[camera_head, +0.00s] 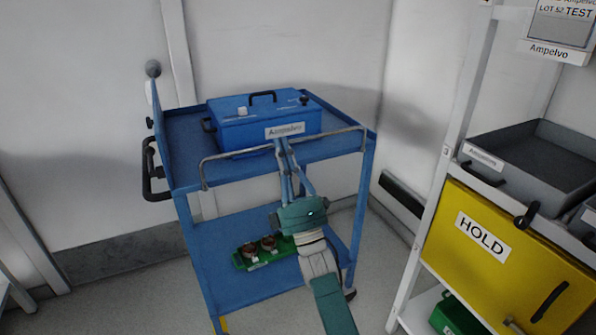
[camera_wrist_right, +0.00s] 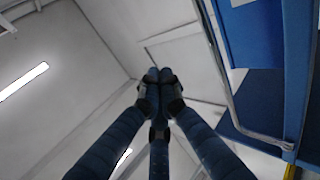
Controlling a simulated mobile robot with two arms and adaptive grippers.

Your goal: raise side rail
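The side rail (camera_head: 235,152) is a thin grey bar along the near side of the blue cart (camera_head: 185,186). In the head view it shows as a long bar with bent ends, level with or above the top shelf's near edge. My right gripper (camera_head: 280,141) reaches up from below, its fingertips overlapping the rail's middle in this view. In the wrist view my right gripper (camera_wrist_right: 157,76) has its fingertips together with nothing visible between them. The rail (camera_wrist_right: 228,85) runs to the right of the fingers there, apart from them in the picture. My left gripper is out of view.
A blue box (camera_head: 235,128) with a black handle sits on the cart's top shelf. A green tray (camera_head: 243,264) with brown parts lies on the lower shelf. A rack with a yellow HOLD panel (camera_head: 480,265) stands at right. Walls are behind the cart.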

